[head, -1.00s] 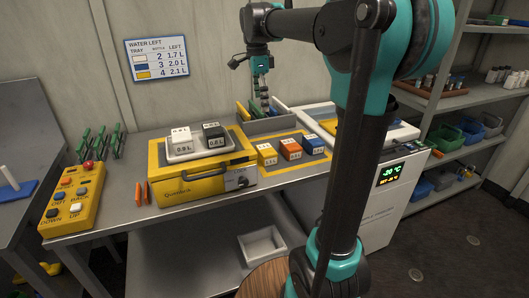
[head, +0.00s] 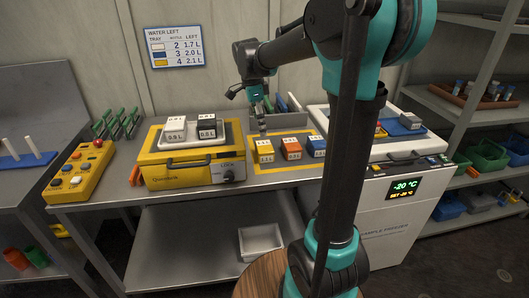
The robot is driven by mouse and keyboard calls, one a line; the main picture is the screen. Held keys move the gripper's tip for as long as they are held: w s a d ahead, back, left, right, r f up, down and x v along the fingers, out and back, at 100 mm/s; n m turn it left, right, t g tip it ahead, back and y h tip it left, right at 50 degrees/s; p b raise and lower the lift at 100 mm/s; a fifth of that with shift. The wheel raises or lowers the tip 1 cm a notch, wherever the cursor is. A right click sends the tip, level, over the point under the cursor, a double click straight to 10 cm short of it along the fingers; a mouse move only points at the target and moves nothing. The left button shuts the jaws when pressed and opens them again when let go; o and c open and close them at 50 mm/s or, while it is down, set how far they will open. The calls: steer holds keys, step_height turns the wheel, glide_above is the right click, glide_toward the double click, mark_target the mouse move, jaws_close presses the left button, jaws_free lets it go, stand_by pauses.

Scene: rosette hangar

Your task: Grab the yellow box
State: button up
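A small yellow box (head: 264,150) with a white label stands on a yellow-bordered mat (head: 290,166) on the metal bench. It is the leftmost in a row with an orange box (head: 291,148) and a blue box (head: 317,146). My gripper (head: 263,132) points down just behind and above the yellow box, apparently empty. It is seen from the side and small, so its finger gap is unclear. Whether it touches the box cannot be told.
A large yellow case (head: 190,178) with a tray of white and black boxes stands left of the mat. A grey bin (head: 291,122) stands behind. A freezer (head: 393,207) is at right, a button panel (head: 76,175) at left.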

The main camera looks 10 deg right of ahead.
mark_target(264, 146)
steer(key=f, duration=0.4)
steer(key=d+f, duration=0.1)
steer(key=shift+f, duration=0.4)
steer(key=shift+w+d+f, duration=0.15)
steer(key=shift+d+f, duration=0.05)
steer(key=shift+f, duration=1.1)
steer(key=shift+w+d+f, duration=0.15)
steer(key=shift+f, duration=1.15)
steer(key=c, duration=1.3)
steer(key=shift+r, duration=0.1)
